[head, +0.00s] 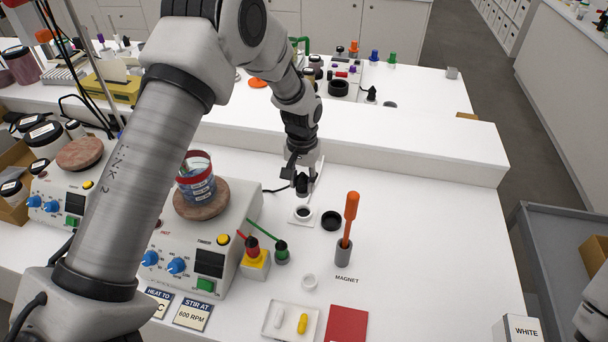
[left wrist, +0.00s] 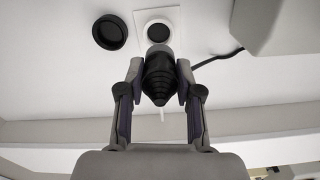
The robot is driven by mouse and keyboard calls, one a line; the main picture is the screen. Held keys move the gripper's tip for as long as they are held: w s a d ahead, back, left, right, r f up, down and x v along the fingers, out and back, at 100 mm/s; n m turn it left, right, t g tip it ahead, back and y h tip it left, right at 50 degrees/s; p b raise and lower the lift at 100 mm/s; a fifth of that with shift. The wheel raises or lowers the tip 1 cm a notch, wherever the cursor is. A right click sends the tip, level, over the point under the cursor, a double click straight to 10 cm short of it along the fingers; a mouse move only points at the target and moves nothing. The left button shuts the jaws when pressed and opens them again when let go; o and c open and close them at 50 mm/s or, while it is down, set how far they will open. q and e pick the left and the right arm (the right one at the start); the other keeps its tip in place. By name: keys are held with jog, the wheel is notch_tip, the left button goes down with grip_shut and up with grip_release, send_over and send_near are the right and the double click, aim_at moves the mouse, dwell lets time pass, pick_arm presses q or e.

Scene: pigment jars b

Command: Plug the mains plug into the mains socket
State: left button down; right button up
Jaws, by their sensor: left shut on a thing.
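My left gripper (head: 302,188) is shut on the black mains plug (head: 301,182), which has a ribbed, tapering body in the left wrist view (left wrist: 160,80). A dark cable runs off it. The mains socket (head: 303,214) is a pale square plate with a dark round opening, also in the left wrist view (left wrist: 158,30). The plug is just on the far side of the socket in the head view. The socket opening shows uncovered there, so the plug is not in it; the exact gap is hard to judge. My right gripper does not show.
A round black cap (head: 332,220) lies right beside the socket. A grey holder with an orange-handled magnet (head: 351,207) stands to the right. A hotplate (head: 231,215) with a beaker is on the left.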

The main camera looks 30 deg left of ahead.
aim_at(303, 176)
pick_arm(q)
jog(key=shift+w+d, duration=0.1)
jog(key=shift+d, duration=0.05)
notch_tip(303, 176, down, 6)
jog(key=b, duration=0.2)
jog(key=shift+r+b, duration=0.2)
jog(key=shift+b, duration=0.1)
jog(key=shift+f, duration=0.15)
jog(key=shift+p, duration=0.5)
dwell(1.2)
jog(key=shift+f+b, duration=0.7)
jog(key=shift+f, duration=0.45)
jog(key=c, duration=0.7)
grip_release()
notch_tip(303, 176, up, 12)
jog(key=shift+f, duration=0.1)
